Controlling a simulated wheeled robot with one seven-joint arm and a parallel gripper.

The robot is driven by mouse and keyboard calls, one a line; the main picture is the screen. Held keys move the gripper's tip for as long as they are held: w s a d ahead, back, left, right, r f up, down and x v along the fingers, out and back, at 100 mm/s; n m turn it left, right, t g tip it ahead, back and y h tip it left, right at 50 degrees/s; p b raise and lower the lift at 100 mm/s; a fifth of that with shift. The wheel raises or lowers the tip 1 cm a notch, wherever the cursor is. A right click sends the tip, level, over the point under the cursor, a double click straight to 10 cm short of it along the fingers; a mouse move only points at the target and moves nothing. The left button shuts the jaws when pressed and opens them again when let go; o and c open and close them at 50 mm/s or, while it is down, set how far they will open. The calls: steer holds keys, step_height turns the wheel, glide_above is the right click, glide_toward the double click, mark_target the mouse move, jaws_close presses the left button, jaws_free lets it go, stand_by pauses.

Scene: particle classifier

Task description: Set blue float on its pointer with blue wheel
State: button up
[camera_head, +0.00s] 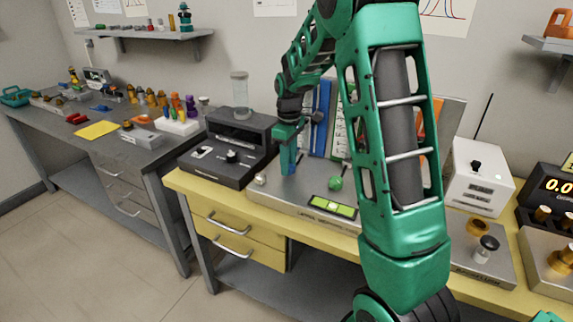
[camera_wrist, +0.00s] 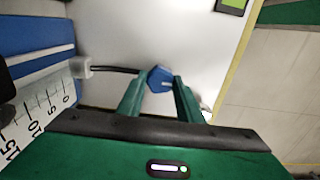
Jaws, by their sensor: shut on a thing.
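My gripper (camera_wrist: 160,88) is shut on the blue wheel (camera_wrist: 160,79), a faceted blue knob between its fingertips. In the head view my gripper (camera_head: 288,168) points down at the steel base (camera_head: 270,190), and its fingers mostly hide the wheel. The blue panel (camera_head: 320,118) stands upright behind it. In the wrist view the blue panel (camera_wrist: 36,58) lies at the left, with part of its white numbered scale (camera_wrist: 38,112). A black tube runs from a pale fitting (camera_wrist: 82,67) towards the wheel. I cannot make out the blue float or its pointer.
A dark instrument (camera_head: 228,147) stands close on the left. My arm hides part of the panels and bench.

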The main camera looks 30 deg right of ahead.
steer(key=shift+w+r+n, duration=0.15)
steer(key=shift+w+n, duration=0.05)
steer(key=shift+n, duration=0.3)
steer(key=o, duration=1)
steer(key=shift+o, duration=0.2)
steer(key=shift+s, duration=0.1)
step_height(320, 180, up, 10)
steer(key=shift+r, duration=0.25)
